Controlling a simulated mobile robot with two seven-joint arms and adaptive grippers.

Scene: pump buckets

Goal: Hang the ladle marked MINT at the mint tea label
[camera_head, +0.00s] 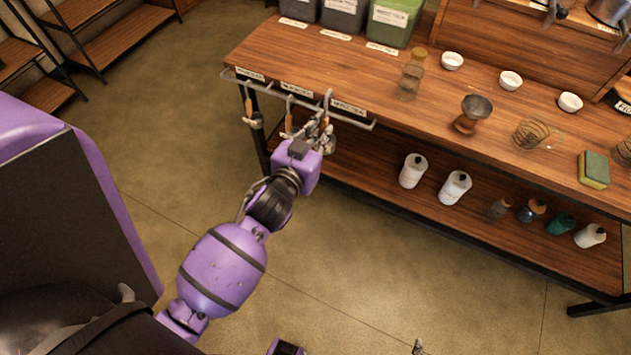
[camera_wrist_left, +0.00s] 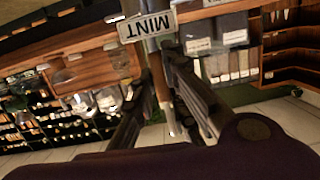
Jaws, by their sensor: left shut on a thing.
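My left gripper (camera_head: 322,136) is at the front edge of the wooden table. It is shut on the wooden handle of the ladle marked MINT (camera_head: 326,119). In the left wrist view, the ladle's handle (camera_wrist_left: 158,75) stands between the fingers (camera_wrist_left: 165,95), with the MINT tag above it. The ladle's hooked top is at the rail (camera_head: 368,126), beside the mint tea label (camera_head: 349,107). I cannot tell whether the hook rests on the rail. The ladle's lower end is partly hidden by my gripper.
Two other ladles hang on the rail to the left, one at the left end (camera_head: 249,108) and one in the middle (camera_head: 289,115). Bins (camera_head: 396,22), a glass jar (camera_head: 411,75) and white bowls (camera_head: 452,61) stand on the table. White bottles (camera_head: 413,171) stand on the lower shelf.

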